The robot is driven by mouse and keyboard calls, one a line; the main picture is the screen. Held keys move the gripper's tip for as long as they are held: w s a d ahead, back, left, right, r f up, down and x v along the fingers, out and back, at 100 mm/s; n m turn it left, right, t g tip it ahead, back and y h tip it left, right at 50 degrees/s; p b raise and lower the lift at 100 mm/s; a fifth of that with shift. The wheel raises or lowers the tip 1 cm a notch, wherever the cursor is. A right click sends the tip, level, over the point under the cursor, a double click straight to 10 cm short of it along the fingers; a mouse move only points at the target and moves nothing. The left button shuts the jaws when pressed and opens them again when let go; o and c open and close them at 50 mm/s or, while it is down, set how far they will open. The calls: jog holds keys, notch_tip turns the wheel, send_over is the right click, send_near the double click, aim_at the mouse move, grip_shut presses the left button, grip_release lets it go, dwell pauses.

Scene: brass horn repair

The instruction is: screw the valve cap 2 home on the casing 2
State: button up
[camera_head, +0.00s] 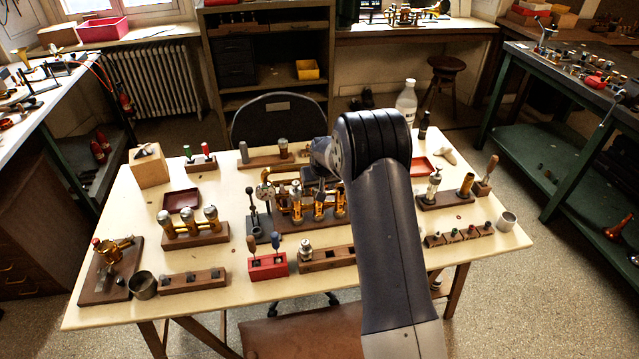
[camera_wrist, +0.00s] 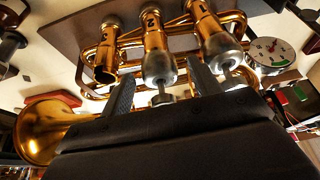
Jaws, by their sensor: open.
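The brass horn lies on a wooden stand (camera_head: 292,226) in the middle of the table. In the wrist view its casing 2 (camera_wrist: 155,40), marked with a 2, is in the centre. A silvery valve cap 2 (camera_wrist: 160,68) sits at its end, with a thin stem and button beyond it; I cannot tell how tightly it is seated. My gripper (camera_wrist: 163,90) is open, with one finger on each side of the cap and stem, apparently apart from them. In the head view my arm partly hides the horn.
A neighbouring casing (camera_wrist: 215,35) on the right also has a silvery cap, close to my right finger. The left casing (camera_wrist: 106,65) shows a dark open end. A round dial (camera_wrist: 270,52) is at the right. A red tool block (camera_head: 267,265) stands in front of the horn.

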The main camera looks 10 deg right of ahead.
jog(key=shift+c, duration=0.6)
jog(key=c, duration=1)
jog(key=shift+a+f+m+h+b, duration=0.15)
jog(key=shift+m+h+b, duration=0.45)
jog(key=shift+m+b, duration=0.7)
jog(key=shift+c, duration=0.2)
jog(key=shift+m+g+h+b, duration=0.3)
jog(key=shift+m+h+b, duration=0.15)
jog(key=shift+m, duration=0.75)
jog(key=shift+w+a+m+h+b, duration=0.1)
jog(key=shift+m+h+b, duration=0.25)
jog(key=shift+m+b, duration=0.6)
jog(key=shift+m+g+h+b, duration=0.4)
jog(key=shift+m+g+b, duration=0.25)
jog(key=shift+m, duration=1.1)
